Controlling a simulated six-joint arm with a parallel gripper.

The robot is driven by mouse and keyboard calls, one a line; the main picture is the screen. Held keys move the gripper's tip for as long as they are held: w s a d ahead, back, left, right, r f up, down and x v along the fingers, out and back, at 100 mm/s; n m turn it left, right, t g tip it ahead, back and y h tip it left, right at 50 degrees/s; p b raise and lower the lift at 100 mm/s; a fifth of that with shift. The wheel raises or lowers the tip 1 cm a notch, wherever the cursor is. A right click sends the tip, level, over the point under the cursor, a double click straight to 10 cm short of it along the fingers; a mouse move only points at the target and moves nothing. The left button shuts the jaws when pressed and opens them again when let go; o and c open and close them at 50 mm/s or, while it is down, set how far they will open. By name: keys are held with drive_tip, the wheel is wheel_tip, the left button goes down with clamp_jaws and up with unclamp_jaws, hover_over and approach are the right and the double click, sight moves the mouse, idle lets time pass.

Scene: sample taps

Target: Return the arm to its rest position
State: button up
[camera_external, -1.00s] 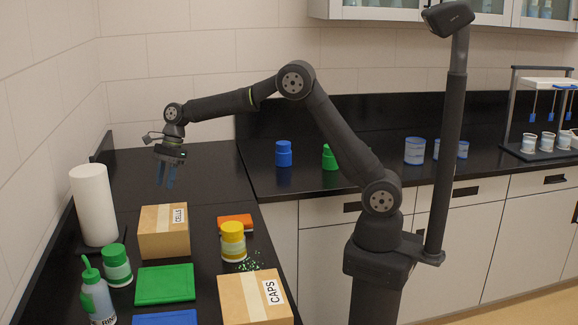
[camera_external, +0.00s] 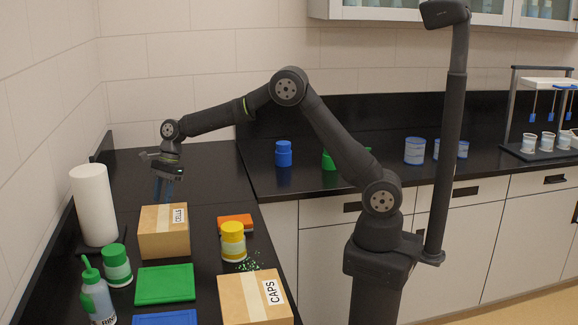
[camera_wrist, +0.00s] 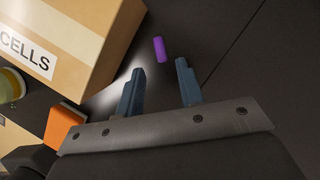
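My gripper (camera_external: 163,190) hangs from my arm with its fingers pointing down, just behind the CELLS box (camera_external: 164,240) in the external view. In the wrist view my gripper (camera_wrist: 160,84) shows two blue-grey fingers spread apart with nothing between them. A small purple cylinder (camera_wrist: 160,49) lies on the black counter beyond the fingertips, apart from them. It is not visible in the external view, where the box may hide it. The CELLS box (camera_wrist: 62,45) stands to the left of the fingers in the wrist view.
The counter behind the gripper is clear.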

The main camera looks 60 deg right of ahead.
drive_tip(key=x, duration=0.5)
drive_tip(key=shift+f, duration=0.3)
wheel_tip(320, 180, up, 3)
drive_tip(key=shift+a, duration=0.1)
drive_tip(key=shift+r, duration=0.45)
